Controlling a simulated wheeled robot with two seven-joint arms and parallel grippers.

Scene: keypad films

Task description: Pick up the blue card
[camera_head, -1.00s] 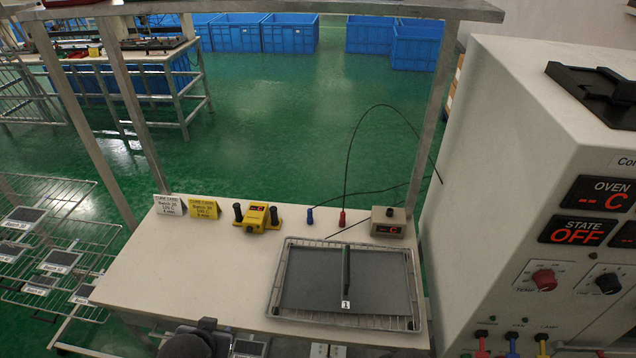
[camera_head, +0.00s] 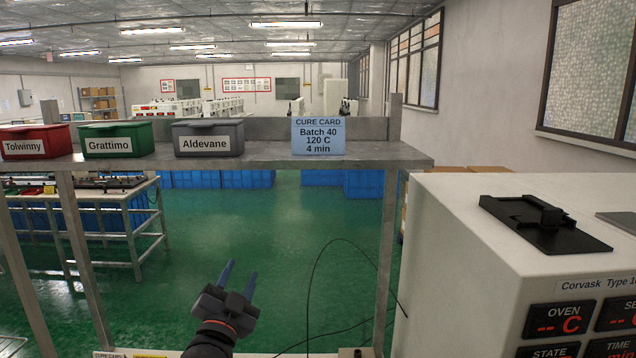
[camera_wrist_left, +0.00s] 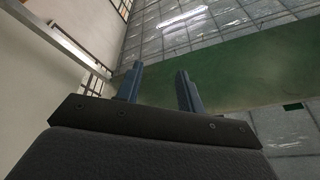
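The blue card (camera_head: 318,136) stands upright on the grey shelf and reads "Cure Card, Batch 40, 120 C, 4 min". My left gripper (camera_head: 241,270) is below the shelf and to the left of the card in the head view, fingers pointing up and apart with nothing between them. In the left wrist view its two fingers (camera_wrist_left: 160,82) are also spread and empty, and the card does not show there. My right gripper is not in view.
On the shelf (camera_head: 270,158) stand a red bin (camera_head: 35,141), a green bin (camera_head: 115,138) and a grey bin (camera_head: 208,138), left of the card. A shelf post (camera_head: 385,250) and the white oven (camera_head: 480,235) are on the right. A black cable (camera_head: 312,270) loops up right of my gripper.

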